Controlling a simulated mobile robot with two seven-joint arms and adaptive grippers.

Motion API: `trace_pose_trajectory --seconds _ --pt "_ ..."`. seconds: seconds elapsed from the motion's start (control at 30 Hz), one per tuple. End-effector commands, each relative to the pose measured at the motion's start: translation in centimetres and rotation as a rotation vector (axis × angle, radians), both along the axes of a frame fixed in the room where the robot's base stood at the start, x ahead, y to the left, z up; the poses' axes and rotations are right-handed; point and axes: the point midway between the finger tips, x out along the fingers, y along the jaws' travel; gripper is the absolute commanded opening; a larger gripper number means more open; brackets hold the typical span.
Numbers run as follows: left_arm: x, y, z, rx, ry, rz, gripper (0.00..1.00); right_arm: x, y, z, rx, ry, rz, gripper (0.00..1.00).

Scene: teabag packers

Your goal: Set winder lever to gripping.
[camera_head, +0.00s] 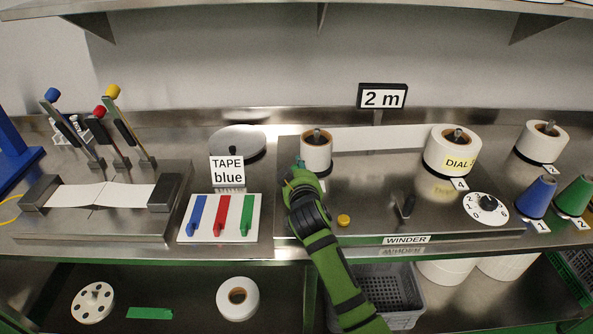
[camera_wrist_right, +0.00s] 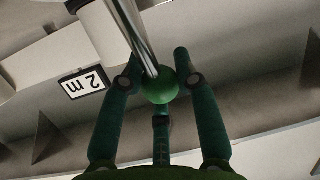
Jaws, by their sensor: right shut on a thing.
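The winder (camera_head: 365,215) is a grey metal panel on the bench with a white label at its front. My right gripper (camera_head: 299,170) is at the winder's left side, just in front of the small white roll (camera_head: 316,150). In the right wrist view, its fingers (camera_wrist_right: 158,76) are closed around a green ball knob (camera_wrist_right: 160,88) on a shiny metal rod (camera_wrist_right: 138,38). This is a lever; in the head view my gripper mostly hides it, and its set position cannot be told. My left gripper is not in view.
A black handle (camera_head: 405,206), a yellow button (camera_head: 343,220) and a numbered dial (camera_head: 486,208) are on the winder to the right. A larger roll (camera_head: 446,152) stands behind. A "2 m" sign (camera_head: 382,97) rises at the back. Tape switches (camera_head: 219,218) lie left.

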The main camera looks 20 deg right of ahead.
Motion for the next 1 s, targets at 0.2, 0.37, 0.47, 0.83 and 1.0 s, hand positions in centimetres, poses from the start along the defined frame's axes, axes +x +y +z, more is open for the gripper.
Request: trace_pose_trajectory --seconds 0.2,0.37,0.47,0.83,1.0 --pt "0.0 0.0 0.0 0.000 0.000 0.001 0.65 0.2 -0.1 1.0 -0.003 -0.022 0.001 0.47" --pt "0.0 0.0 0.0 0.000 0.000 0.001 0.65 0.1 0.0 0.7 -0.002 -0.015 0.001 0.56" --pt "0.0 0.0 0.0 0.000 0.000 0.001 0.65 0.1 0.0 0.5 -0.002 -0.012 0.002 0.56" --pt "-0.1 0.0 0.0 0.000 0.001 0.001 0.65 -2.7 0.6 1.0 0.001 -0.008 0.002 0.56" --pt "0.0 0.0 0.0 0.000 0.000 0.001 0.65 -6.1 1.1 1.9 0.002 -0.010 0.001 0.56"
